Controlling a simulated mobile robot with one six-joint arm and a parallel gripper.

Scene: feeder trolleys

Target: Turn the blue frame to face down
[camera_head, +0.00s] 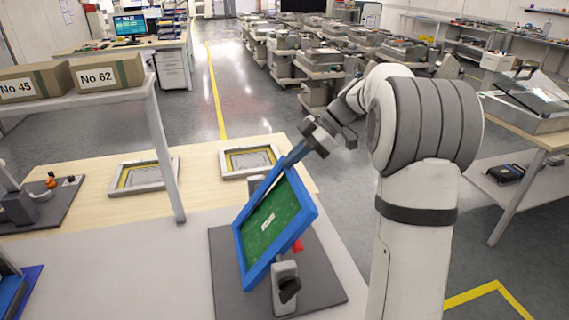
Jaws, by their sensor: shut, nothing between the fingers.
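The blue frame (306,206) holds a green board (268,222) with a small white label. It is steeply tilted in a stand on a dark grey base plate (222,262), with its green side towards the camera. A grey clamp block (284,268) with a black knob stands at the frame's lower near edge, and a red part shows beside it. My gripper (294,156) is at the frame's upper far edge, with its fingers shut. I cannot tell whether the fingertips touch the frame. The frame's back side is hidden.
Two grey frames with yellow-edged panels, one left (143,176) and one right (249,161), lie flat on the wooden table behind. A shelf post (166,150) rises at left, under boxes No 45 (30,84) and No 62 (106,74). Another fixture (42,206) stands far left.

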